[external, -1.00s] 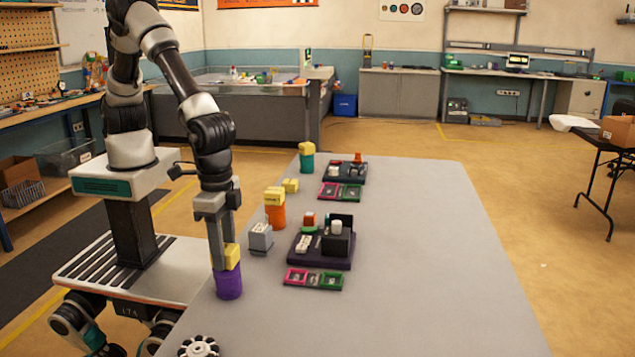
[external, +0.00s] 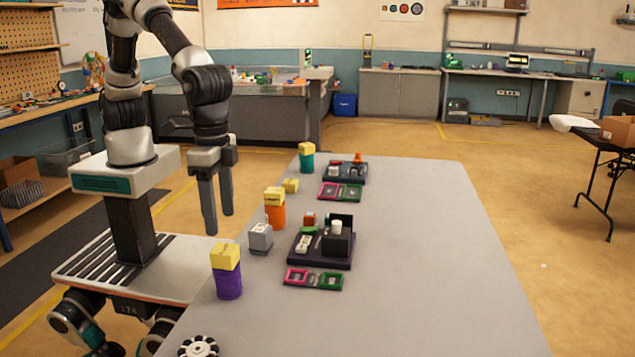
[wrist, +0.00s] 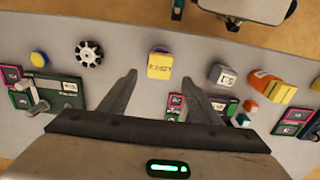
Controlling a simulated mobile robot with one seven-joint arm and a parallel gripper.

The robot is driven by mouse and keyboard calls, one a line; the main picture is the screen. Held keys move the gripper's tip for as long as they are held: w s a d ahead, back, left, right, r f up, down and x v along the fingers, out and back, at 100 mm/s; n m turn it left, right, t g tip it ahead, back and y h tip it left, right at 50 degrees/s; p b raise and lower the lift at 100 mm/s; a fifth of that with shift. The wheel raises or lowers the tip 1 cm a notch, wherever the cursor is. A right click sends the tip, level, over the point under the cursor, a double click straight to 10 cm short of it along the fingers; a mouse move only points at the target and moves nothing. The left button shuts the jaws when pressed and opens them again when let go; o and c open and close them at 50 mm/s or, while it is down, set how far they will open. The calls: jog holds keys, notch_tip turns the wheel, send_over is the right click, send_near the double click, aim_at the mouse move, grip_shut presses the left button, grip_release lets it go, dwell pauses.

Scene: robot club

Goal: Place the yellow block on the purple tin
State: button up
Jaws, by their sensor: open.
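A yellow block (external: 225,256) sits upright on top of the purple tin (external: 228,284) at the near left edge of the table. In the wrist view the same yellow block (wrist: 159,67) shows with dark marks on its face, and it hides most of the tin. My gripper (external: 218,222) is open and empty. It is above the block and apart from it. In the wrist view my spread fingers (wrist: 159,77) show to either side of the block.
An orange tin (external: 276,215) and a teal tin (external: 307,162) each carry a yellow block. Another yellow block (external: 290,185) lies between them. A grey block (external: 260,237), a dark tray (external: 322,261) and a wheel (external: 198,346) are nearby. The table's right side is clear.

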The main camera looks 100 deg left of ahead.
jog(key=shift+r, duration=1.55)
